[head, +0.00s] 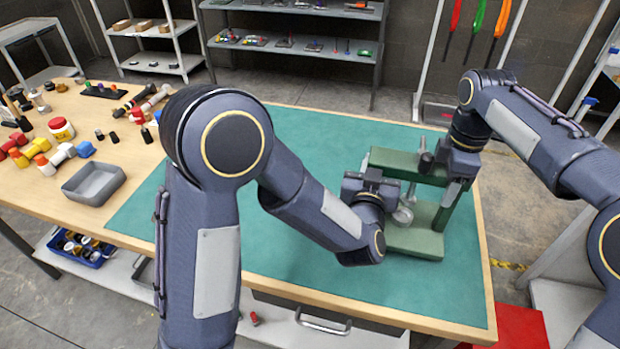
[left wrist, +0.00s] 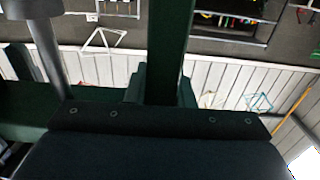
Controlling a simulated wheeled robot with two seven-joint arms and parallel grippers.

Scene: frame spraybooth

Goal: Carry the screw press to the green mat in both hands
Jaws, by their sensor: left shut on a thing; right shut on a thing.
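The screw press (head: 416,241) is a green frame with a base, uprights and a top beam, with a metal screw in its middle. It is at the right part of the green mat (head: 300,130) in the head view; whether its base touches the mat I cannot tell. My left gripper (head: 372,182) is shut on the press's left side. My right gripper (head: 462,165) is shut on its right side. The fingertips are mostly hidden by the wrists. In the left wrist view a green post of the press (left wrist: 170,50) rises between the fingers, and a grey rod stands at left.
A grey tray (head: 94,183) and several coloured bottles and fittings lie on the wooden table's left part. Shelves (head: 290,40) stand behind. The mat's middle is clear around my left arm. The table's right edge (head: 485,255) is close to the press.

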